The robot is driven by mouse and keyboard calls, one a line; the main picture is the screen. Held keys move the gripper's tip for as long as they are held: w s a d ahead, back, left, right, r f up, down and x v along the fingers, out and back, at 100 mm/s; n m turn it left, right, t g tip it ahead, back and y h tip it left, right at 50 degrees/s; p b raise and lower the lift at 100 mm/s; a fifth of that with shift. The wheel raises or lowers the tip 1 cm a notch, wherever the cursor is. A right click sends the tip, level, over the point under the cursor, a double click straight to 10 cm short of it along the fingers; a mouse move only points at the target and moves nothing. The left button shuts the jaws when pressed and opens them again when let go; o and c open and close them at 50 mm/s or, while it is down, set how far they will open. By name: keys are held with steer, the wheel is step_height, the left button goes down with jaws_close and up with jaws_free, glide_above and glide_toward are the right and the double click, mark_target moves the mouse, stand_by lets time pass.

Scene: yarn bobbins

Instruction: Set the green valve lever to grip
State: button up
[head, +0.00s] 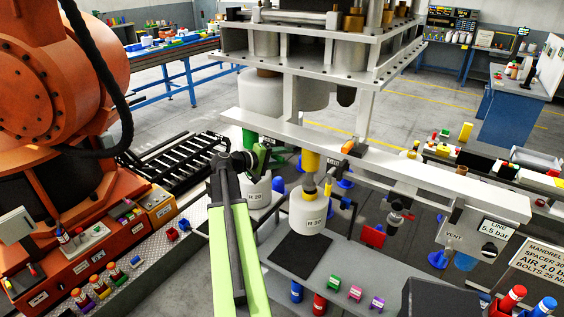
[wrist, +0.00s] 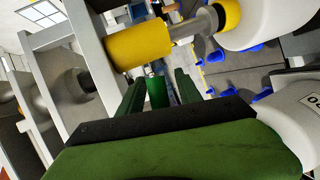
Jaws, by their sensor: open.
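My gripper (head: 258,158) is at the end of my arm, just in front of a white bobbin marked R 20 (head: 254,190). In the wrist view its two green fingers (wrist: 158,95) are apart. A green cylindrical piece (wrist: 157,92) shows between them, a little beyond the tips; I cannot tell whether they touch it. In the head view a green piece (head: 249,138) hangs under the machine above the R 20 bobbin, partly behind my gripper. I cannot tell whether either is the valve lever, and no grip marking is readable.
A yellow sleeve (head: 310,161) stands above the bobbin marked R 30 (head: 308,213), close to the right; it also shows in the wrist view (wrist: 138,46). A long pale beam (head: 420,168) crosses right of my gripper. An orange robot (head: 60,70) stands at left.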

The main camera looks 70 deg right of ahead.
jaws_close()
stand_by(1.2)
